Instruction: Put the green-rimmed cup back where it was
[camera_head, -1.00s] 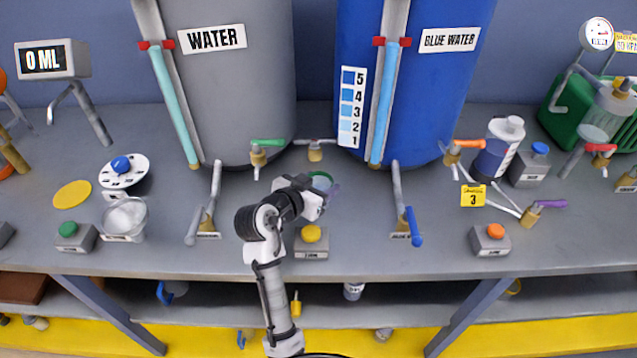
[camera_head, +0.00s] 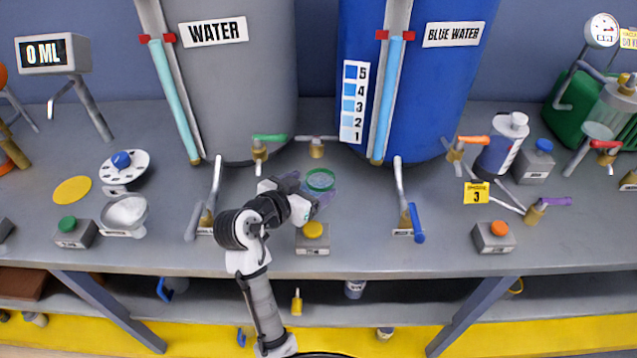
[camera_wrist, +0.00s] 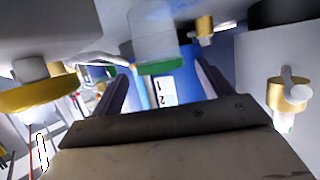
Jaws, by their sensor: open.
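The clear cup with a green rim (camera_head: 320,180) stands upright on the grey bench, below the small middle tap between the two tanks. It also shows in the wrist view (camera_wrist: 158,42), where the picture is upside down and its green rim points downward. My gripper (camera_head: 307,193) is at the cup's lower left in the head view, with its fingers apart. In the wrist view the two dark fingers (camera_wrist: 163,82) are spread to either side of the cup, with visible gaps. The lower part of the cup is partly hidden by my gripper in the head view.
The yellow-button box (camera_head: 313,238) stands just in front of my gripper. Levered taps stand at left (camera_head: 205,222) and right (camera_head: 404,222). The grey water tank (camera_head: 235,100) and blue tank (camera_head: 400,105) rise behind. The bench between cup and blue-handled tap is clear.

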